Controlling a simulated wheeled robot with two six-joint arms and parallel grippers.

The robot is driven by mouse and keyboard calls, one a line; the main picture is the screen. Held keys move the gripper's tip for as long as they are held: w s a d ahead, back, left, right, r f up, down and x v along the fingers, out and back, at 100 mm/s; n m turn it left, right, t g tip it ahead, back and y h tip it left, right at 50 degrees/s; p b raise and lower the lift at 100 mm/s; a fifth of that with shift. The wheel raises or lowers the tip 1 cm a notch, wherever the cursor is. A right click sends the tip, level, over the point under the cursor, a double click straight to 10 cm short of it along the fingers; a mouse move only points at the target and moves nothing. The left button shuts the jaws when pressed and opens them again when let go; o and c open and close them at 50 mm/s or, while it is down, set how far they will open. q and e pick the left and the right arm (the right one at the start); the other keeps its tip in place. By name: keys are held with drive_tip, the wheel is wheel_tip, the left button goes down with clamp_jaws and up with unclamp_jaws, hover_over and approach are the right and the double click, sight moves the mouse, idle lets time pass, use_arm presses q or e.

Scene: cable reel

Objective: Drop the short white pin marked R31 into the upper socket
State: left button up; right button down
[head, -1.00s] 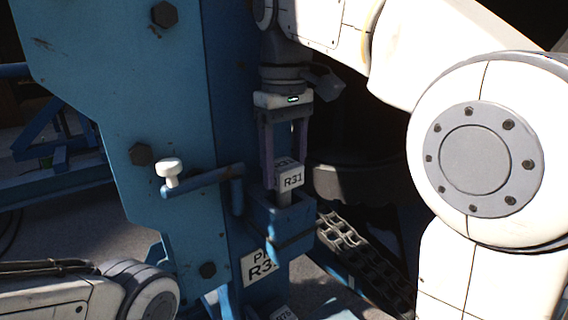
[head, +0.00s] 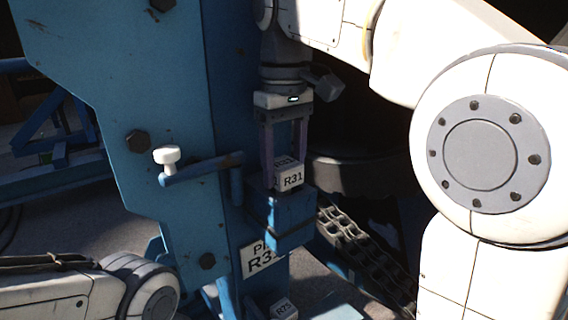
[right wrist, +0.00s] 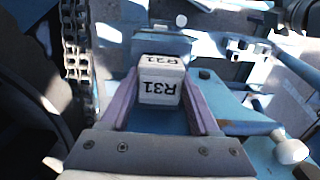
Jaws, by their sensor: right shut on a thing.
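The white block head of the pin marked R31 (head: 291,179) is between the fingers of my right gripper (head: 284,168), which is shut on it. The head sits close above the blue box-shaped upper socket (head: 283,222) on the blue frame. The pin's grey shank is hidden now, so I cannot tell its exact depth in the socket. In the right wrist view the R31 head (right wrist: 161,82) is between both fingers, with blue metal around it. My left gripper is not in view; only part of my left arm shows at lower left.
A blue handle with a white knob (head: 167,155) sticks out left of the socket. A white label plate (head: 262,258) is below it, and a smaller white marked block (head: 284,309) is lower down. A dark chain (head: 345,235) runs at the right.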

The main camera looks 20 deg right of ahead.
drive_tip(key=shift+r, duration=0.1)
drive_tip(key=shift+f, duration=0.3)
drive_tip(key=shift+f, duration=0.3)
idle(0.8)
drive_tip(key=shift+c, duration=0.2)
unclamp_jaws()
